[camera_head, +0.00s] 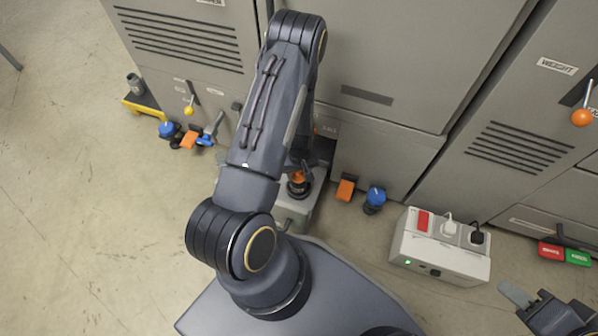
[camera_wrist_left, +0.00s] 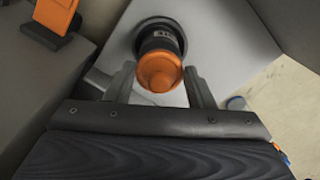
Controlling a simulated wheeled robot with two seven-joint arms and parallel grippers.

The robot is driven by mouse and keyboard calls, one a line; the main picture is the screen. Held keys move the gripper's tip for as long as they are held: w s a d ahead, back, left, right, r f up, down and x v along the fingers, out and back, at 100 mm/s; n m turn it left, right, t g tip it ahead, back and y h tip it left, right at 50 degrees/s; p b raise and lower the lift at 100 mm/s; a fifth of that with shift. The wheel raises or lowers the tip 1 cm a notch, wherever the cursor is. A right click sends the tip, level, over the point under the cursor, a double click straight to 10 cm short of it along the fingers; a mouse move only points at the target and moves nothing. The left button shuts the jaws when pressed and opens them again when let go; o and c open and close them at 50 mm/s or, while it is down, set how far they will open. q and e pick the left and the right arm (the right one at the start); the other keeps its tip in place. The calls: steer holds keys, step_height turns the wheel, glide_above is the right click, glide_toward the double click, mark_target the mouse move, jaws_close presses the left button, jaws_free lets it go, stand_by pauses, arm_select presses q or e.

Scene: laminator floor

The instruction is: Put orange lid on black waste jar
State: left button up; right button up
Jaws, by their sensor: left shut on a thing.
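The orange lid (camera_wrist_left: 160,72) sits between the two fingers of my left gripper (camera_wrist_left: 159,84), which is shut on it. The black waste jar (camera_wrist_left: 156,36) shows directly behind the lid in the left wrist view, upright on a grey block. The lid overlaps the jar's end there; whether it is seated cannot be told. In the head view the jar (camera_head: 297,190) stands on the grey block with orange (camera_head: 298,176) at its top, and my left arm hides most of the gripper. My right gripper (camera_head: 527,294) is at the lower right, away from the jar; its opening is unclear.
Grey cabinets (camera_head: 390,60) stand close behind the block. An orange item (camera_head: 346,188) and a blue-topped item (camera_head: 375,198) are on the floor right of it. A socket box (camera_head: 440,247) lies further right. Several small items (camera_head: 185,136) lie left.

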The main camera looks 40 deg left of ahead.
stand_by(0.4)
arm_select(q)
steer(key=o, duration=1.5)
steer(key=shift+r+p, duration=2.6)
steer(key=shift+r, duration=0.9)
jaws_close()
